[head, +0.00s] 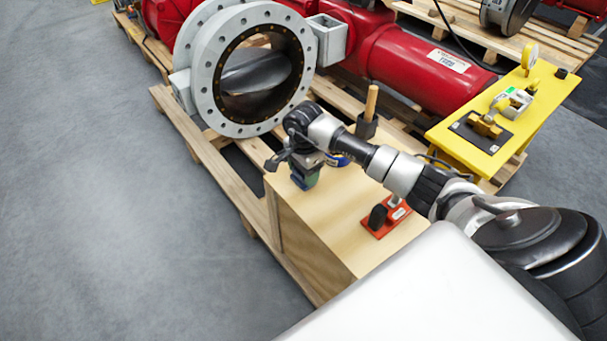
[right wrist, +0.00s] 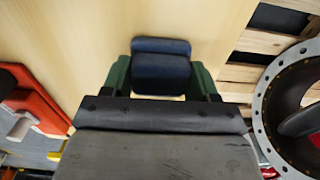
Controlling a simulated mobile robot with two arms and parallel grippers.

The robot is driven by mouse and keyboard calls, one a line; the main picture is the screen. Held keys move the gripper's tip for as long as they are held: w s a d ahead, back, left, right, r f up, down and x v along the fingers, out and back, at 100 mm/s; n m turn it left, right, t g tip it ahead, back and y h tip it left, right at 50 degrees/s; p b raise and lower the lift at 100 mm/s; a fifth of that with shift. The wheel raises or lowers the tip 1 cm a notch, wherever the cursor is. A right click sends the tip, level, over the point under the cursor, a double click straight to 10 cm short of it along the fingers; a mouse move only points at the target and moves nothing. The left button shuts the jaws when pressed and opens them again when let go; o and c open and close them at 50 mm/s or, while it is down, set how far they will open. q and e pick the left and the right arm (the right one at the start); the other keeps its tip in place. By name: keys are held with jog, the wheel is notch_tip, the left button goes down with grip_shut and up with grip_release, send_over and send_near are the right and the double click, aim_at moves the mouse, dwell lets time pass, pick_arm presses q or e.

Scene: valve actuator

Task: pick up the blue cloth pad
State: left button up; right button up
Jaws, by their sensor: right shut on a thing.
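The blue cloth pad (right wrist: 162,68) shows in the right wrist view as a dark blue folded block. It sits between the two green fingers of my right gripper (right wrist: 160,80), which is shut on it. In the head view my right gripper (head: 305,174) points down over the left part of the wooden box top (head: 350,205). Only a little of the blue pad (head: 304,184) shows there, low between the fingers. I cannot tell whether the pad still touches the wood. My left gripper is not in view.
A red tray (head: 372,229) with a dark object lies on the box. A dark holder with a wooden handle (head: 371,102) stands at the back, beside a partly hidden blue round item (head: 338,160). A large flanged valve (head: 207,75) and yellow stand (head: 545,97) are beyond.

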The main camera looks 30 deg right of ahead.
jog(key=shift+r, duration=0.15)
jog(key=shift+r, duration=0.3)
jog(key=r, duration=0.2)
jog(key=r+p, duration=0.1)
jog(key=r, duration=0.1)
jog(key=shift+d, duration=0.25)
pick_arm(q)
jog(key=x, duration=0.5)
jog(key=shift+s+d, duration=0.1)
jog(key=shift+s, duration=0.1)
pick_arm(e)
jog(key=w+d+r, duration=0.1)
jog(key=d+r, duration=0.5)
jog(key=d, duration=0.5)
jog(key=shift+w, duration=0.15)
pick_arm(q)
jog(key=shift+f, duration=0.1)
pick_arm(e)
jog(key=shift+r, duration=0.1)
